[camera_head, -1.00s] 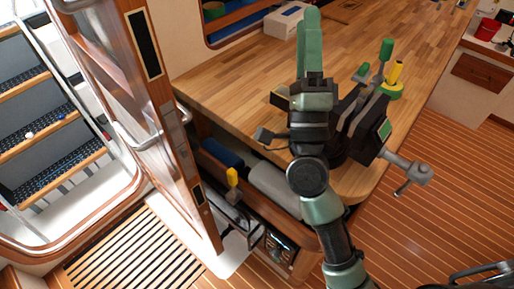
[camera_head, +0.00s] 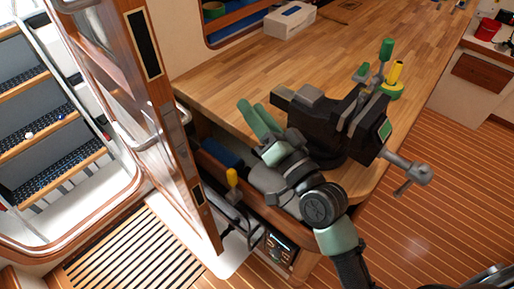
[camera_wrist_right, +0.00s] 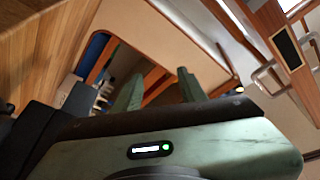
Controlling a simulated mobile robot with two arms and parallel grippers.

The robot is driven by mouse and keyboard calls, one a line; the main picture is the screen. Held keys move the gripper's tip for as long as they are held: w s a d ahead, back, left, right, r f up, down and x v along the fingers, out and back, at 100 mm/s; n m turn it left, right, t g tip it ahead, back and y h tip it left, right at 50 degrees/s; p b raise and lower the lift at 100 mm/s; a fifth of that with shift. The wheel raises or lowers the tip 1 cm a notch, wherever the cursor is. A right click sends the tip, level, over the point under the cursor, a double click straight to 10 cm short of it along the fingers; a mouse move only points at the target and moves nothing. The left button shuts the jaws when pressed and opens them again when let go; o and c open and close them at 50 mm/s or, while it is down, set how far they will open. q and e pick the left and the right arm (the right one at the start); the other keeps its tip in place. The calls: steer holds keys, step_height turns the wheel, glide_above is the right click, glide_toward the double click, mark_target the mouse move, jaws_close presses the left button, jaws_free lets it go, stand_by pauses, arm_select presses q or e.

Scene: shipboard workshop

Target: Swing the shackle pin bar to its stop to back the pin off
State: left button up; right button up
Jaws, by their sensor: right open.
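My right gripper (camera_head: 251,106) is open and empty, left of the dark bench vise (camera_head: 340,122), at the bench's near-left edge. Both green fingers also show in the right wrist view (camera_wrist_right: 160,90), apart with nothing between them. A short upright yellow grip (camera_head: 232,176) on a grey fitting (camera_head: 235,196) stands below and left of the gripper, near the door; the gripper is apart from it. I cannot tell for sure whether this is the shackle pin bar. The vise's grey screw end with crossbar (camera_head: 405,172) sticks out to the right. My left gripper is not in view.
The wooden bench (camera_head: 225,80) carries a white box (camera_head: 289,20) at the back and green and yellow handled tools (camera_head: 391,75) behind the vise. An open wooden door (camera_head: 165,120) stands close on the left. Stairs (camera_head: 45,110) lie beyond it. The floor at right is clear.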

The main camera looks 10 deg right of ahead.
step_height(320, 180, down, 10)
steer(key=s+n+g, duration=0.2)
steer(key=g, duration=0.2)
steer(key=shift+n+h, duration=0.3)
steer(key=shift+h, duration=0.1)
steer(key=shift+r, duration=0.1)
